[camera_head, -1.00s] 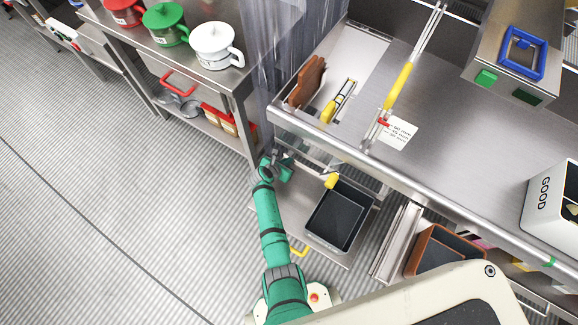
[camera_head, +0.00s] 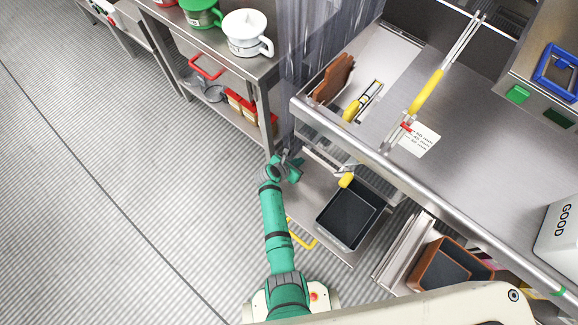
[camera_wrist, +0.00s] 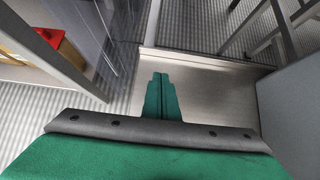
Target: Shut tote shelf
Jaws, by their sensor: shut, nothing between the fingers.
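The tote shelf (camera_head: 308,202) is a metal shelf pulled out from under the steel counter, with a yellow handle (camera_head: 301,236) at its front edge. A dark grey tote (camera_head: 352,215) sits on it. My gripper (camera_head: 297,165) is at the shelf's left back corner, near the hanging clear strips. In the wrist view my green fingers (camera_wrist: 160,77) are together and empty, in front of a bare metal surface (camera_wrist: 215,92) that looks like the shelf. I cannot tell whether they touch it. My forearm runs past the handle's left side.
The steel counter (camera_head: 480,165) overhangs the shelf. Clear plastic strips (camera_head: 310,60) hang behind my gripper. A side table (camera_head: 165,15) with pitchers stands at the left back. A brown tote (camera_head: 440,262) is under the counter at right. The floor at left is clear.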

